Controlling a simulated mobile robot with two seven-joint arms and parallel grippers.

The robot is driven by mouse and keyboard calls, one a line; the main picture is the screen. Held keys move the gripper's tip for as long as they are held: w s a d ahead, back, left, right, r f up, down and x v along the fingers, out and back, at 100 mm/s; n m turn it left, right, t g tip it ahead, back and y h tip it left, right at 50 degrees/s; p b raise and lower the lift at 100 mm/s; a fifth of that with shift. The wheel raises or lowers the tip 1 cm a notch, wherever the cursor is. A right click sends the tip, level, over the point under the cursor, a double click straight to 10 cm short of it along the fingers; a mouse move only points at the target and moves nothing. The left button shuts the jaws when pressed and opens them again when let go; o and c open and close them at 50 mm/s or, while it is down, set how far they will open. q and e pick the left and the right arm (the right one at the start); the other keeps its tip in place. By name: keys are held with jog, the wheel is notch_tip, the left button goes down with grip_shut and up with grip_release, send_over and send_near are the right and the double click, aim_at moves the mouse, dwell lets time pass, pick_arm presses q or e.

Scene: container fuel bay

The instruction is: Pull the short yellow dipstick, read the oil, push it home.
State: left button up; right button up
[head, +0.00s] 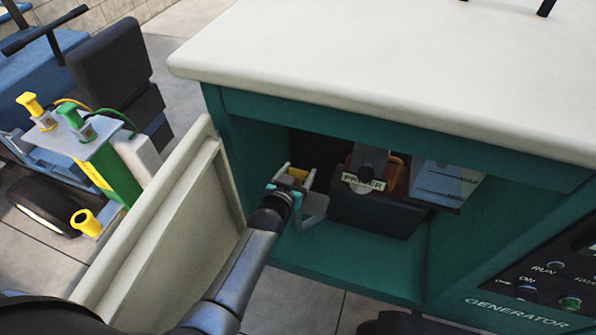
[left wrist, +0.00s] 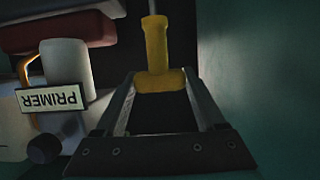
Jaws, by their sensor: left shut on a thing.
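The short yellow dipstick (left wrist: 157,45) shows in the left wrist view as a yellow handle with a wider end between my fingers. A thin pale rod runs from its far end out of the top of the picture. In the head view only a bit of its yellow (head: 298,175) shows between the jaws. My left gripper (head: 290,180) is inside the open teal generator bay (head: 350,266), shut on the handle; it also shows in the left wrist view (left wrist: 160,88). The rod's far end and any oil mark are hidden. My right gripper is not in view.
A block with a PRIMER label (head: 362,184) sits right of the gripper in the bay, near a pale translucent box (head: 440,183). The open cream door (head: 170,235) stands left. A cart with yellow (head: 30,104) and green (head: 69,115) handles is beyond it. The cream top (head: 400,70) overhangs the bay.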

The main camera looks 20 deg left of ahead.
aim_at(297, 184)
pick_arm(q)
jog(key=shift+f+b, duration=1.15)
jog(key=shift+f, duration=0.6)
jog(key=shift+f+b, duration=2.3)
jog(key=shift+f, duration=0.15)
jog(key=o, duration=1.3)
jog(key=shift+s+r+p, duration=0.2)
jog(key=shift+s+p, duration=0.1)
jog(key=shift+s, duration=0.2)
jog(key=shift+p+v, duration=2.1)
jog(key=shift+v, duration=5)
